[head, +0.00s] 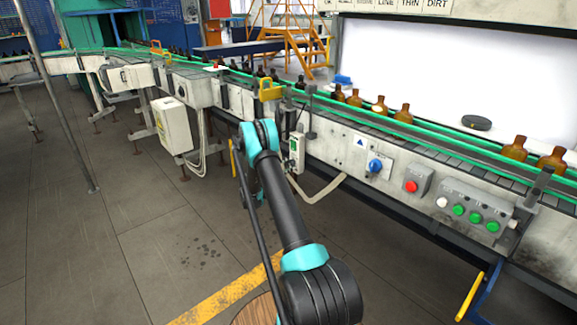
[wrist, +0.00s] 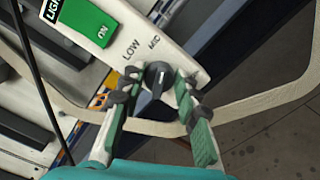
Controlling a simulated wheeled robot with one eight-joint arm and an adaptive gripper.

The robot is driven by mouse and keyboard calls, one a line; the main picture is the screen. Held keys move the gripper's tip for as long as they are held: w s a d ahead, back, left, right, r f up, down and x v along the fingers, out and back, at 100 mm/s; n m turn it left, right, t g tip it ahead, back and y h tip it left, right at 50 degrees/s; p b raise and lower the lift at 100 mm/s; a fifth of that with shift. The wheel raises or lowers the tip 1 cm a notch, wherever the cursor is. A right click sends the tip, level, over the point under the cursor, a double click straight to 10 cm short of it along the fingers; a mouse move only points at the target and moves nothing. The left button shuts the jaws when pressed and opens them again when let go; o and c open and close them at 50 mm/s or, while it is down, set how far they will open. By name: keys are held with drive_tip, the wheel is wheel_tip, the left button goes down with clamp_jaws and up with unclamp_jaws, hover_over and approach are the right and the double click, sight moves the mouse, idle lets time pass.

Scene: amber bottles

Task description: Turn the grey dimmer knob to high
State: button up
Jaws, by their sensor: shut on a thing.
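The grey dimmer knob (wrist: 158,78) is dark and round with a pale pointer line, on a white control panel (wrist: 165,30). The labels LOW and MID show beside it; a HIGH label is not visible. My gripper (wrist: 157,90) is shut on the knob, with one finger on each side of it. A green ON switch (wrist: 90,27) sits on the same panel, left of the knob. In the head view the panel (head: 297,150) hangs on the conveyor's side, and my arm hides the gripper and knob.
Amber bottles (head: 513,149) stand along the green-railed conveyor (head: 430,146). A blue rotary knob (head: 375,166), a red button (head: 411,186) and a grey button box (head: 470,209) are right of the panel. A pale cable (head: 325,190) loops below it. Open floor lies to the left.

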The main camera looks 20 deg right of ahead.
drive_tip(key=m, duration=1.1)
drive_tip(key=shift+f, duration=0.3)
drive_tip(key=shift+m, duration=0.3)
drive_tip(key=o, duration=1.1)
drive_tip(key=shift+a, duration=0.15)
drive_tip(key=v, duration=1.1)
drive_tip(key=shift+s+a+r, duration=0.1)
drive_tip(key=shift+s+a, duration=0.05)
drive_tip(key=shift+a, duration=0.25)
